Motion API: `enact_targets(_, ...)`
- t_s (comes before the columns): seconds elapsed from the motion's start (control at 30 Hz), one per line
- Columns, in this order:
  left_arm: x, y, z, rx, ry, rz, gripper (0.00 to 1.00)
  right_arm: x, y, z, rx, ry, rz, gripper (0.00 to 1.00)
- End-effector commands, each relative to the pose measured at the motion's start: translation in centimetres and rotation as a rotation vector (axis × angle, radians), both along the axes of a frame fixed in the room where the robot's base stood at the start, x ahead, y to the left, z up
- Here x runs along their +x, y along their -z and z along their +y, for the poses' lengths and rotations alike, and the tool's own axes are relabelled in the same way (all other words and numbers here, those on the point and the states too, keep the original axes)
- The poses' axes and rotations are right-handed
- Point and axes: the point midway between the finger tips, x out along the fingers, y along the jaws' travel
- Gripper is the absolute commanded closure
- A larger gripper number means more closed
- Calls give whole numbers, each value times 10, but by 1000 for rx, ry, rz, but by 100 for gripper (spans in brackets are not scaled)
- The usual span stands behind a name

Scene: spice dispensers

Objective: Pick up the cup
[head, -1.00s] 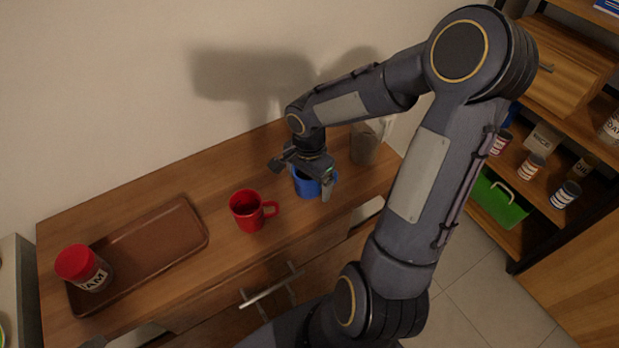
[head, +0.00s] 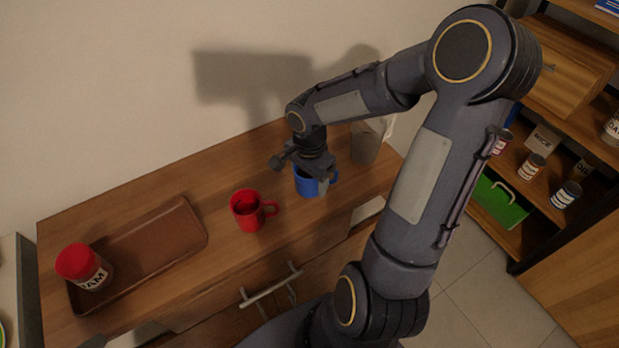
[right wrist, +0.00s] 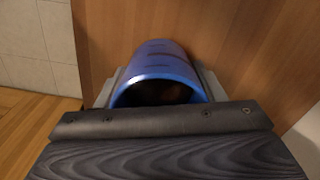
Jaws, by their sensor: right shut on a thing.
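A blue cup (head: 308,186) stands on the wooden counter, with my right gripper (head: 313,176) over it from above. The gripper is shut on the cup, and its palm hides much of the cup's top. In the right wrist view the blue cup (right wrist: 162,64) shows with its dark opening facing me, between the grey fingers. A red cup (head: 247,211) with its handle to the right stands on the counter to the left of the blue one. My left gripper is not in view.
A brown tray (head: 150,262) lies on the counter at the left, with a red-lidded jar (head: 82,266) at its left end. A grey container (head: 366,146) stands close behind the blue cup. Shelves with several cans are at the right.

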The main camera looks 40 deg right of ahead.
Motion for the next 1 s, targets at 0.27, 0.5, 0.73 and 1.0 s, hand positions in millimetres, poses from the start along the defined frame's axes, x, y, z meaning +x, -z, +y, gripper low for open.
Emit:
enact_targets(0.27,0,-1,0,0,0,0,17,1,-19,0,-2,1,-4,72)
enact_targets(0.5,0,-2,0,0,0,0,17,-10,-42,-6,-3,2,-4,72)
enact_targets(0.73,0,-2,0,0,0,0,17,-27,-66,-17,-2,3,-4,72)
enact_targets(1.0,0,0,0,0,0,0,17,-50,-91,-30,-2,5,-3,72)
